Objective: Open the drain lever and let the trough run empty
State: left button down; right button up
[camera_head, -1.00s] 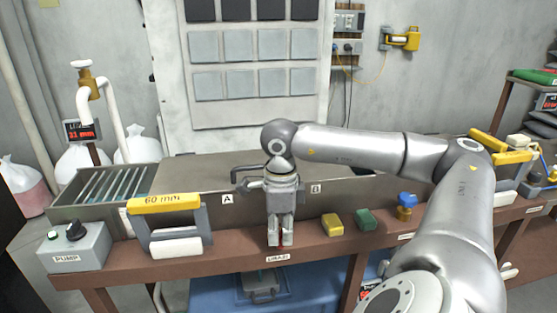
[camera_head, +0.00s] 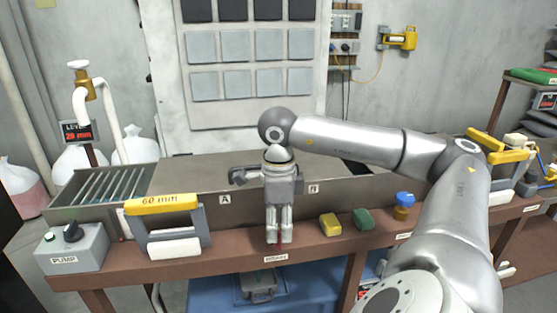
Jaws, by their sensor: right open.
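The long grey metal trough (camera_head: 345,192) runs along the brown bench, with labels A and B on its front and a grated left end. My right gripper (camera_head: 280,238) points down in front of it, jaws open. A small bit of red, perhaps the drain lever (camera_head: 283,243), shows at its fingertips; the rest is hidden, and I cannot tell how the lever is set. A small label (camera_head: 276,258) sits just below on the bench edge. The level display (camera_head: 77,132) at the left seems to read 29 mm. My left gripper is not in view.
A yellow-topped frame marked 60 mm (camera_head: 164,204) and the pump box (camera_head: 72,248) stand left of my gripper. To its right are a yellow block (camera_head: 330,224), a green block (camera_head: 363,219) and a blue-knobbed valve (camera_head: 404,205). A blue surface lies below the bench.

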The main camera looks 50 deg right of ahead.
aim_at(278, 232)
jog(key=shift+r, duration=2.65)
